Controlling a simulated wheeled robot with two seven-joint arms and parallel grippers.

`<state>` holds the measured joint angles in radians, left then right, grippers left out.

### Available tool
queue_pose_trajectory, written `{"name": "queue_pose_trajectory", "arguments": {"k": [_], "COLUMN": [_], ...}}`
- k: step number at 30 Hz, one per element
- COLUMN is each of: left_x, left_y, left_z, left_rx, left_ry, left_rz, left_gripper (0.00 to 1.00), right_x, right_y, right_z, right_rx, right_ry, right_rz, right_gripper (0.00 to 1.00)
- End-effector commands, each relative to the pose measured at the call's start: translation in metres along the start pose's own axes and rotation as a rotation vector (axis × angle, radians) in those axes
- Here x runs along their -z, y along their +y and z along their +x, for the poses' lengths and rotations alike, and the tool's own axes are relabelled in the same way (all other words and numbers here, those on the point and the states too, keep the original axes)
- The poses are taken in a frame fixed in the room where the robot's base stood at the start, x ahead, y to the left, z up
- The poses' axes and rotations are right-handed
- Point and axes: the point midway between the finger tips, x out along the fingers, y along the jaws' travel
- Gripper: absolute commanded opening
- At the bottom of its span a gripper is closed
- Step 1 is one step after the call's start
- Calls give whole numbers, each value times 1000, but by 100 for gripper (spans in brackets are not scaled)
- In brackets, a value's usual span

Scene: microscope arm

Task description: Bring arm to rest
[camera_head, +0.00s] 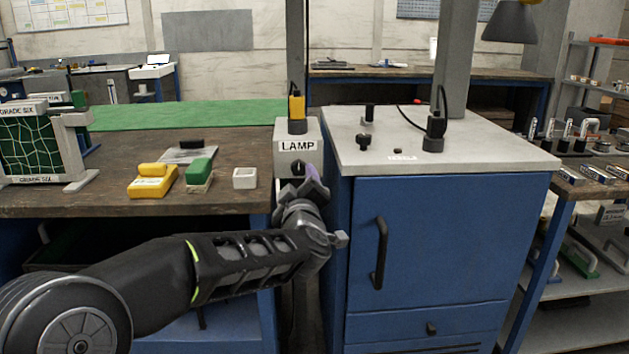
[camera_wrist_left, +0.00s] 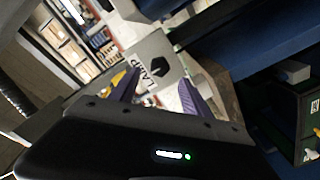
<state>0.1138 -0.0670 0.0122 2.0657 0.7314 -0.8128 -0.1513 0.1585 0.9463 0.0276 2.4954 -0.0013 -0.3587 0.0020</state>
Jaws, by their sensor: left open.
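My left arm (camera_head: 240,262) reaches in from the lower left across the front of the workbench. Its gripper (camera_head: 314,186) is in front of the grey lamp box (camera_head: 286,159), at the right end of the bench. In the left wrist view the gripper (camera_wrist_left: 158,92) has its purple fingers apart, and the lamp box (camera_wrist_left: 145,45) with its black knob (camera_wrist_left: 153,73) shows between and beyond them. I see nothing held. Whether a finger touches the knob, I cannot tell. My right gripper is not in view.
A blue cabinet (camera_head: 440,245) with a pale top stands right beside the gripper. On the wooden bench (camera_head: 110,195) are a yellow block (camera_head: 152,184), a green block (camera_head: 199,171), a small white box (camera_head: 244,178) and a green netted frame (camera_head: 35,145). The floor gap between bench and cabinet is narrow.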

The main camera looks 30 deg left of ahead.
Motion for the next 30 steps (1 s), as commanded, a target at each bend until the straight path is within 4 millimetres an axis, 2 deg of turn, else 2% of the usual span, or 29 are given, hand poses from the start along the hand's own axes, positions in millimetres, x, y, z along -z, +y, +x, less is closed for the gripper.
{"name": "queue_pose_trajectory", "arguments": {"k": [9, 11, 14, 17, 20, 21, 23, 24, 27, 29, 30], "left_x": [-4, -14, -46, -99, -166, -195, -238, -265, -328, -361, -381], "left_y": [2, 6, 6, -4, -24, -35, -55, -69, -107, -131, -148], "left_z": [0, -1, -8, -16, -32, -42, -59, -73, -114, -143, -164], "left_rx": [-8, -29, -67, -88, -101, -104, -107, -107, -104, -101, -98], "left_ry": [-18, -48, -131, -248, -394, -460, -563, -633, -805, -910, -980], "left_rz": [-8, 5, 55, 124, 206, 242, 294, 327, 406, 449, 477], "left_gripper": [55, 55, 55, 55, 55, 55, 55, 55, 55, 55, 55], "right_x": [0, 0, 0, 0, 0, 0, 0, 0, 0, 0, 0], "right_y": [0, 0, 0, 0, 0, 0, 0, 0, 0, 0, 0], "right_z": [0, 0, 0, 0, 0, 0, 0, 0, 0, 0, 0], "right_rx": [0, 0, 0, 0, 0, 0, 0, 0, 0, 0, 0], "right_ry": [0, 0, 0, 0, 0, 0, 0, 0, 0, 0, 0], "right_rz": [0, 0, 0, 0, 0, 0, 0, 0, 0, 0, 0], "right_gripper": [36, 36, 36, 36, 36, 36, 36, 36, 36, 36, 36]}}
